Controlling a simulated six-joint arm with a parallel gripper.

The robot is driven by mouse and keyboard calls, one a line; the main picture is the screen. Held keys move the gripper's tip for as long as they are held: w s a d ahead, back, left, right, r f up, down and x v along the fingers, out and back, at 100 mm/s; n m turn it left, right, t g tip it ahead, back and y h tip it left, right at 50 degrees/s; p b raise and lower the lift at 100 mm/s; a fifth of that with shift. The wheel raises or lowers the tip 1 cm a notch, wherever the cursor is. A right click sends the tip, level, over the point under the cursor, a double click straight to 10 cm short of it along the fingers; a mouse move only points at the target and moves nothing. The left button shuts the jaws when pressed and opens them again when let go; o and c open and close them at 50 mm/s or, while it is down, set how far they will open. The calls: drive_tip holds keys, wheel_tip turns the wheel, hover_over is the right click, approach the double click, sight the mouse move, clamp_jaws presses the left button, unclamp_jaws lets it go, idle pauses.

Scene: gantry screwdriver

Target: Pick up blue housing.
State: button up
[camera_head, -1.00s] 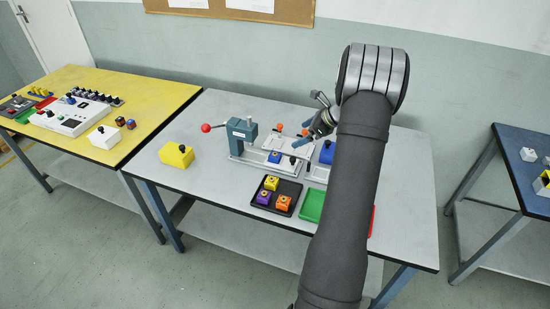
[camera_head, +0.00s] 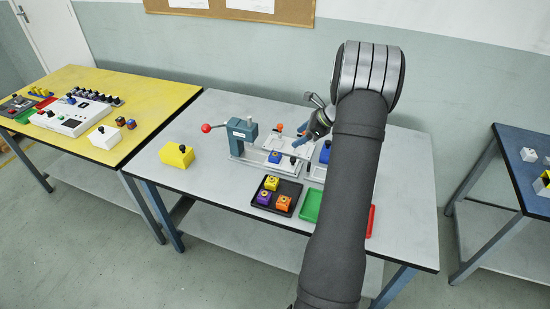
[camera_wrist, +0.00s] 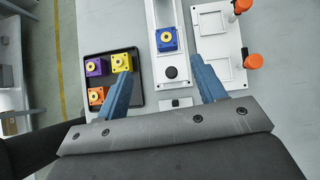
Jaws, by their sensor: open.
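The blue housing (camera_head: 275,157) is a small blue cube sitting on the light base of the lever press. In the wrist view the blue housing (camera_wrist: 167,40) shows a yellow ring on top and sits in a pale channel, above a black round knob (camera_wrist: 171,73). My gripper (camera_head: 300,140) hangs over the area just right of the housing. In the wrist view my gripper (camera_wrist: 163,67) is open and empty. Its two blue fingers lie on either side of the channel, with the housing ahead between their lines, not touched.
The press (camera_head: 243,136) with its red-balled lever stands left. A white plate (camera_wrist: 212,72) with orange knobs lies right of the channel. A black tray (camera_wrist: 142,96) holds yellow, purple and orange cubes. A yellow block (camera_head: 176,156) sits far left.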

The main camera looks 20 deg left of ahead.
drive_tip(key=s+a+n+h, duration=0.5)
drive_tip(key=n+h, duration=0.1)
drive_tip(key=n, duration=0.2)
drive_tip(key=n+t+h, duration=0.2)
drive_tip(key=n+t, duration=0.3)
drive_tip(key=n, duration=0.4)
approach(275, 154)
drive_tip(key=x, duration=0.8)
drive_tip(key=shift+w+f, duration=0.1)
drive_tip(key=shift+f, duration=0.25)
drive_tip(key=c, duration=1.2)
